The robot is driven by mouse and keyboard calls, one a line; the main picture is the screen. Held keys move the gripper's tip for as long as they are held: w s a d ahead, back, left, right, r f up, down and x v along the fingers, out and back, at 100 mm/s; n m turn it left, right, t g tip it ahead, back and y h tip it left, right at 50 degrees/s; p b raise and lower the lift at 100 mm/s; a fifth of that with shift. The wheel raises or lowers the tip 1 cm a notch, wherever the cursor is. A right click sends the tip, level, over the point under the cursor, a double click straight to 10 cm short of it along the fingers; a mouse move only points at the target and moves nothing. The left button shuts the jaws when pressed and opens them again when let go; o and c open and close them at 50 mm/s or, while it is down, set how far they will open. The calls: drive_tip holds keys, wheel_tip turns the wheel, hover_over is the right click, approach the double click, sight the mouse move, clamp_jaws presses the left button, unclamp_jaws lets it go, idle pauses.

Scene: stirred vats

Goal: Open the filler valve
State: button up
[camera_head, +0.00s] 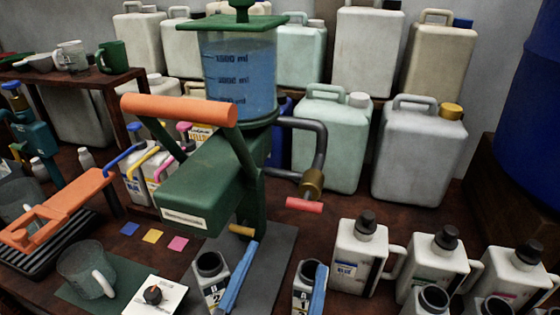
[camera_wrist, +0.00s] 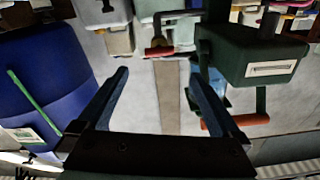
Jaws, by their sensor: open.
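The filler has a clear tank (camera_head: 238,75) of blue liquid on a green body (camera_head: 215,180). A grey pipe bends down from its right side to a brass valve (camera_head: 312,184) with a red bar handle (camera_head: 304,205). In the wrist view, turned over, the red handle (camera_wrist: 159,51) shows near the top, beyond the fingertips and apart from them. My gripper (camera_wrist: 160,72) is open, with nothing between its fingers.
White bottles with black caps (camera_head: 360,255) stand at front right. Large pale canisters (camera_head: 415,155) stand behind the valve. A blue drum (camera_head: 530,110) is at far right, also in the wrist view (camera_wrist: 45,85).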

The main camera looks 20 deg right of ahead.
sight(303, 210)
drive_tip(key=p+x, duration=0.3)
drive_tip(key=x, duration=0.9)
drive_tip(key=shift+w+d+f, duration=0.15)
drive_tip(key=shift+c, duration=0.2)
drive_tip(key=c, duration=1)
